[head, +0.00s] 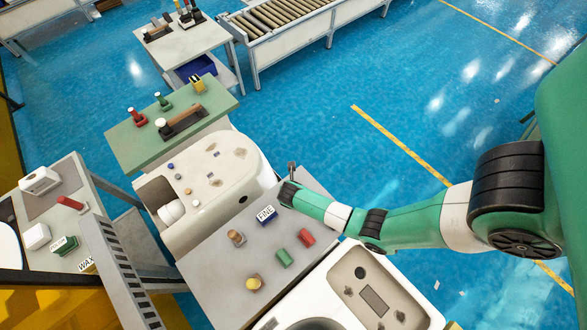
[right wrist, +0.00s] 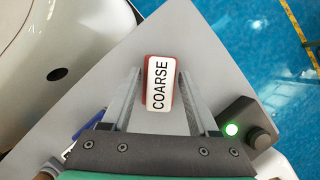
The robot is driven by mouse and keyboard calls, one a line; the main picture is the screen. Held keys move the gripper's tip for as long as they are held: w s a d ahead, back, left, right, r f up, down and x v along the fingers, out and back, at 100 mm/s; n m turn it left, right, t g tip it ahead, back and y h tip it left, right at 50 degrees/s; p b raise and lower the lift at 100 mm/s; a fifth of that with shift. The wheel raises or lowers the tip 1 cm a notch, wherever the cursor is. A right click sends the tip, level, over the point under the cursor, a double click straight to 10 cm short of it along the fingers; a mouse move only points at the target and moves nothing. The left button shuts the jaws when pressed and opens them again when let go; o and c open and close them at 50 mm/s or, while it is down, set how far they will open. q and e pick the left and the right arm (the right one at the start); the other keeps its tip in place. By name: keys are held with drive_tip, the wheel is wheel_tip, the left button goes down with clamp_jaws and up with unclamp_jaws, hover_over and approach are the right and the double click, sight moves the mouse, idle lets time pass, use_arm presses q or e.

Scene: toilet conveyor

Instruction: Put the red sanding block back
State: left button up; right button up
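The red sanding block (right wrist: 159,83) has a white face lettered COARSE and lies near a corner of the grey table top in the right wrist view. My right gripper (right wrist: 160,76) is open, with one finger on each side of the block. Narrow gaps show between the fingers and the block. In the head view my right gripper (head: 290,171) is at the table's far corner, and I cannot make out the block there. A blue block lettered FINE (head: 266,215) stands on the table beside the right gripper. My left gripper is not in view.
The grey table (head: 215,262) also holds a red roll (head: 306,237), a green roll (head: 284,258) and a yellow-topped piece (head: 254,283). A white toilet body (head: 235,185) stands left of it. A dark box with a green light (right wrist: 245,123) is near the right finger.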

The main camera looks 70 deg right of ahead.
drive_tip(key=p+v, duration=0.4)
drive_tip(key=v, duration=0.8)
drive_tip(key=shift+r, duration=0.15)
